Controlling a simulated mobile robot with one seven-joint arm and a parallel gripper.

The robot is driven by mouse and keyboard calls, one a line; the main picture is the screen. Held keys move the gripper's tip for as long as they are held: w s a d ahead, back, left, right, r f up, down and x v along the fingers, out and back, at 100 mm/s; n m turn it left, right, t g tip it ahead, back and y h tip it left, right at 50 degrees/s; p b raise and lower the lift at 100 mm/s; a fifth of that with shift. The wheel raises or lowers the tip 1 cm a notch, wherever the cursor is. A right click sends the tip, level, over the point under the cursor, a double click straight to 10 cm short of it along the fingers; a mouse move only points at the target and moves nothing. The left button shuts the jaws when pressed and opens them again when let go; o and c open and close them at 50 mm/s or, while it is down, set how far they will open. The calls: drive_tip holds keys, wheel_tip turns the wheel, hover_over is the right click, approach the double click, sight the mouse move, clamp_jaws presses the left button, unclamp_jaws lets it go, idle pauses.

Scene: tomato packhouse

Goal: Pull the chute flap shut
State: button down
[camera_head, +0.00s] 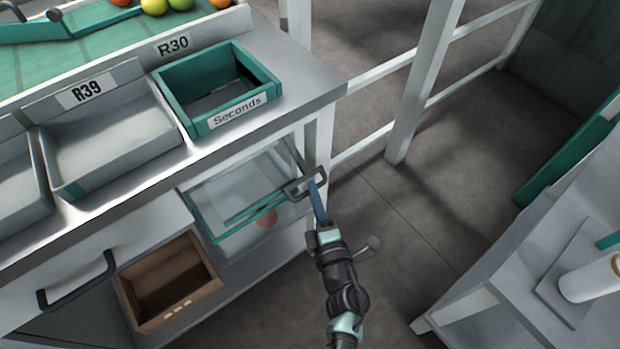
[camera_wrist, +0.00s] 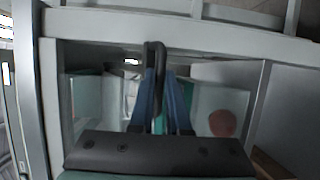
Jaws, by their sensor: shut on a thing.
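The chute flap (camera_head: 235,205) is a clear panel with teal edges, under the counter in the head view. It looks swung out at an angle, though how far is hard to tell. Its dark grey loop handle (camera_head: 292,192) is at its right end, near the counter's right leg. My gripper (camera_head: 315,190) has blue fingers shut on this handle. In the wrist view the handle (camera_wrist: 155,62) stands upright between the fingertips of my gripper (camera_wrist: 160,88).
A brown crate (camera_head: 193,310) sits below, left of the flap. A drawer handle (camera_head: 75,285) juts out further left. The teal Seconds bin (camera_head: 270,85) is on the counter above. A grey bench (camera_head: 520,280) stands at right; the floor between is clear.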

drive_tip(key=s+d+r+g+p, duration=0.1)
drive_tip(key=r+p, duration=0.6)
drive_tip(key=p, duration=0.7)
drive_tip(key=s+d+r+n+g+h+p, duration=0.1)
drive_tip(key=s+r+g+p, duration=0.1)
drive_tip(key=r+p, duration=0.6)
drive_tip(key=g+p, duration=0.1)
drive_tip(key=p, duration=0.5)
drive_tip(key=shift+d+r+n+h+p, duration=0.25)
drive_tip(key=shift+n+h+p, duration=0.05)
drive_tip(key=shift+w+r, duration=0.1)
drive_tip(key=shift+r, duration=0.1)
drive_tip(key=c, duration=0.9)
unclamp_jaws()
drive_tip(key=shift+s+f, duration=0.1)
drive_tip(key=shift+s, duration=0.1)
drive_tip(key=p+v, duration=0.1)
drive_tip(key=v, duration=0.3)
drive_tip(key=p+v, duration=0.1)
drive_tip(key=v, duration=0.3)
drive_tip(key=p+v, duration=0.1)
drive_tip(key=v, duration=0.4)
drive_tip(key=shift+w+r, duration=0.15)
drive_tip(key=shift+r, duration=0.1)
drive_tip(key=shift+w, duration=0.15)
